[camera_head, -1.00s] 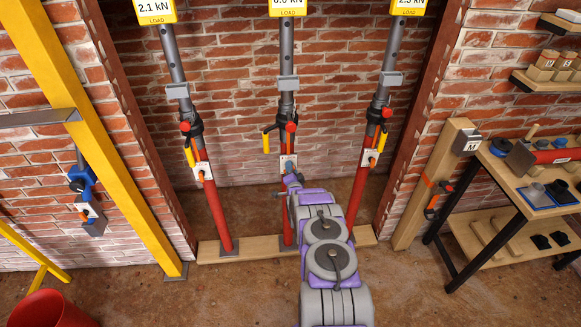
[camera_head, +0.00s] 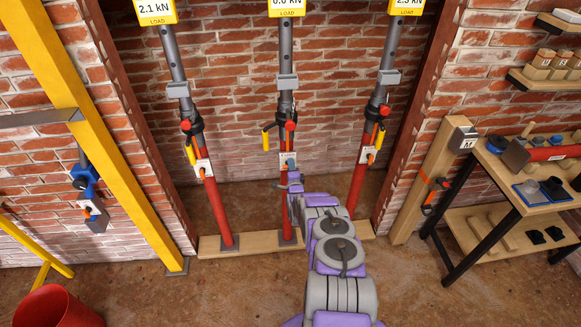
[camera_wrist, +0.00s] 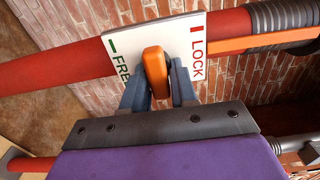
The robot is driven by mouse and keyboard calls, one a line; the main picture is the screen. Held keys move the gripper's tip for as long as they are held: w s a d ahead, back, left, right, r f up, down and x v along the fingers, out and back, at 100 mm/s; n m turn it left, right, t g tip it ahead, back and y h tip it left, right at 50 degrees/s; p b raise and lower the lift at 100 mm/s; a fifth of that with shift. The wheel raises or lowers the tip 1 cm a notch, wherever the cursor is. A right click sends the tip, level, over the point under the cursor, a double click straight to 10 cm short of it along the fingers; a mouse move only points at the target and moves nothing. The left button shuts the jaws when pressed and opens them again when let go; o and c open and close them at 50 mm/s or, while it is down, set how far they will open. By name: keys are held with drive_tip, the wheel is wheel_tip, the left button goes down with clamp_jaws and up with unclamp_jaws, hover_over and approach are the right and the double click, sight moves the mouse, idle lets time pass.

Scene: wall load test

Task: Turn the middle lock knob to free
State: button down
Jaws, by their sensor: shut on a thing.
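The middle red prop (camera_head: 286,215) stands upright between two leaning props, with a white lock plate (camera_head: 282,159) on it. In the wrist view the plate (camera_wrist: 182,33) reads FREE in green at left and LOCK in red at right. The orange lock knob (camera_wrist: 156,62) sits on the plate, its long body lying between the two words. My gripper (camera_wrist: 158,78) is shut on the knob, with a blue-grey finger on each side. In the head view my gripper (camera_head: 291,174) is at the plate and the knob is hidden.
A left prop (camera_head: 217,215) and a right prop (camera_head: 360,180) stand on either side, on a wooden sill (camera_head: 262,243). In the wrist view an orange handle (camera_wrist: 270,40) runs along the prop beside LOCK. A workbench (camera_head: 515,192) is at right, a red bucket (camera_head: 58,308) at lower left.

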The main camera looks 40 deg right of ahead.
drive_tip(key=shift+s+d+f, duration=0.25)
drive_tip(key=shift+s+f, duration=0.05)
drive_tip(key=c, duration=1.1)
unclamp_jaws()
drive_tip(key=shift+o, duration=0.3)
drive_tip(key=shift+w+d, duration=0.1)
drive_tip(key=shift+r, duration=0.1)
drive_tip(key=p+v, duration=0.2)
drive_tip(key=v, duration=1.5)
drive_tip(key=shift+a, duration=0.25)
